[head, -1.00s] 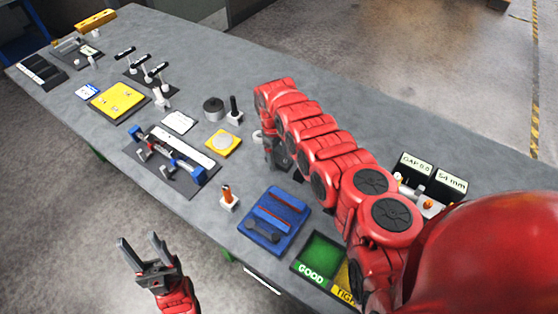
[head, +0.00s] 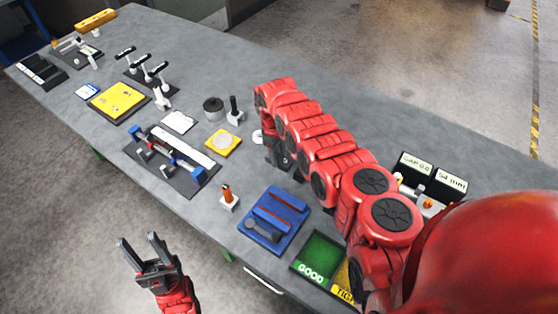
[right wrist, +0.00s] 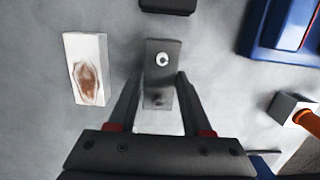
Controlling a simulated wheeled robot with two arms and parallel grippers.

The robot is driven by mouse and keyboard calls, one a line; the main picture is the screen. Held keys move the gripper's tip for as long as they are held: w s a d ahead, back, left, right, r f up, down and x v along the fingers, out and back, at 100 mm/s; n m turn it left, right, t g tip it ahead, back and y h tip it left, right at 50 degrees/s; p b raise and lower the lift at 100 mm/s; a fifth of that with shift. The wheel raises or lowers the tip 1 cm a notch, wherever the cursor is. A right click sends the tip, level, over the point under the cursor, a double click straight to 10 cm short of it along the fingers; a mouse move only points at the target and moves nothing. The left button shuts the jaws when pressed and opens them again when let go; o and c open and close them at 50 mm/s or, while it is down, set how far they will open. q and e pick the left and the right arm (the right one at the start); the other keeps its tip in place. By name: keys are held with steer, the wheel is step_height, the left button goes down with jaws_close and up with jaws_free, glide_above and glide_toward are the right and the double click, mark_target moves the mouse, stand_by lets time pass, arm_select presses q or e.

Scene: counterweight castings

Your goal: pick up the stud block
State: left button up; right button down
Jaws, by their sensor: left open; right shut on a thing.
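The stud block (right wrist: 161,80), a dark grey block with a pale ring and a small round stud on its face, is in the right wrist view between the two fingers of my right gripper (right wrist: 159,74). The gripper is shut on it. In the head view my right arm hides the block, and only dark parts of the right gripper (head: 282,160) show low over the table. My left gripper (head: 138,238) is open and empty, off the table's near side.
A white block with a brown patch (right wrist: 75,50) lies left of the fingers. A blue fixture (head: 256,238), an orange-topped peg block (head: 228,199) and a green GOOD tray (head: 322,252) stand nearby.

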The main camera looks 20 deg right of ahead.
mark_target(278, 157)
stand_by(0.8)
steer(key=shift+w+r, duration=0.15)
steer(key=shift+r, duration=0.35)
step_height(278, 157, up, 8)
steer(key=shift+f+b, duration=0.2)
steer(key=shift+b, duration=0.9)
steer(key=shift+s+r, duration=0.2)
steer(key=shift+r, duration=0.45)
